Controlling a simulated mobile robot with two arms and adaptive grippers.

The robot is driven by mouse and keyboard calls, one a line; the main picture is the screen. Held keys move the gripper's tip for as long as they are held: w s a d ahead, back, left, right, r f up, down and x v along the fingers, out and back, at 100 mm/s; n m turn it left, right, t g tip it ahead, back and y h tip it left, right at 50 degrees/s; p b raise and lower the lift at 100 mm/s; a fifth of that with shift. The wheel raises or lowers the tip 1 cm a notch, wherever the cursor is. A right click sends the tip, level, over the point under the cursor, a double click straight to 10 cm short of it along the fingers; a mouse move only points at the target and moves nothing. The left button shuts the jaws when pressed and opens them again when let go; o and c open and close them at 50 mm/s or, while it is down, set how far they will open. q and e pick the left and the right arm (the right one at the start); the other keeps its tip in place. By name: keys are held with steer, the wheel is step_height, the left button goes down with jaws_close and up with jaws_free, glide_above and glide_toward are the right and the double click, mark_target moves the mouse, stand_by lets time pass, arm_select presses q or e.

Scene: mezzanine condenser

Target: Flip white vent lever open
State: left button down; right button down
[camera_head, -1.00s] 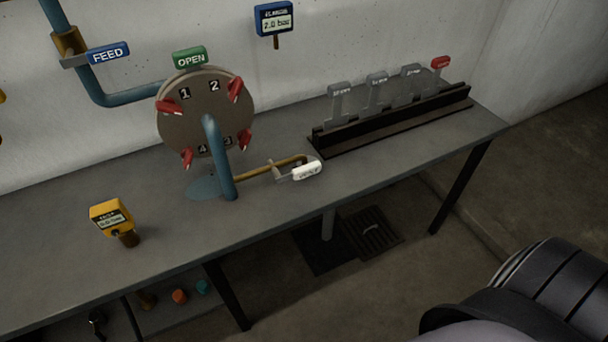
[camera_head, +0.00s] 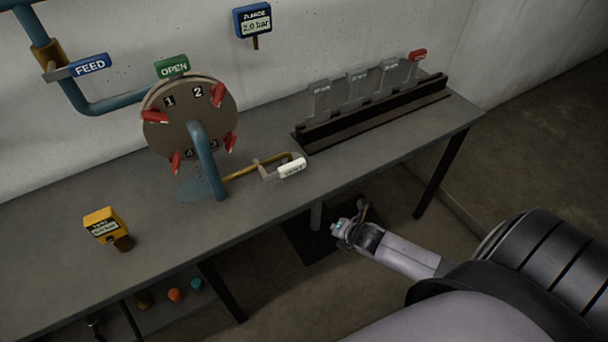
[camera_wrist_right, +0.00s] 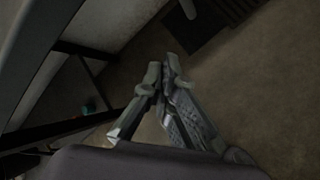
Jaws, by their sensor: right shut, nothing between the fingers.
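The white vent lever (camera_head: 291,168) sits at the end of a thin brass pipe (camera_head: 243,173) that comes off the blue pipe in front of the round flange. It hangs close to the bench's front edge. My right gripper (camera_head: 361,211) is in front of the bench and lower than its top, to the right of and below the lever in the head view, apart from it. In the right wrist view the gripper (camera_wrist_right: 164,62) has its fingers together with nothing between them, over the floor. The lever is not seen in the wrist view. My left gripper is not in view.
The round flange (camera_head: 180,134) with red clamps and a green OPEN tag (camera_head: 172,67) stands on the bench (camera_head: 75,221). A yellow gauge (camera_head: 103,224) is at left. A black rack (camera_head: 375,113) of grey plates is at back right. Bench space right of the lever is clear.

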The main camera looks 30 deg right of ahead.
mark_target(284, 171)
steer(key=w+a+r+n+t, duration=0.1)
steer(key=w+r+n, duration=0.1)
steer(key=r+n, duration=0.3)
steer(key=w+a+r+n+t+y+p, duration=0.1)
steer(key=r+n, duration=0.5)
steer(key=r, duration=0.7)
steer(key=shift+w+a+n+t, duration=0.3)
steer(key=shift+w+a, duration=0.45)
steer(key=shift+w, duration=0.4)
steer(key=shift+f, duration=0.1)
steer(key=p+x, duration=0.1)
steer(key=x, duration=0.9)
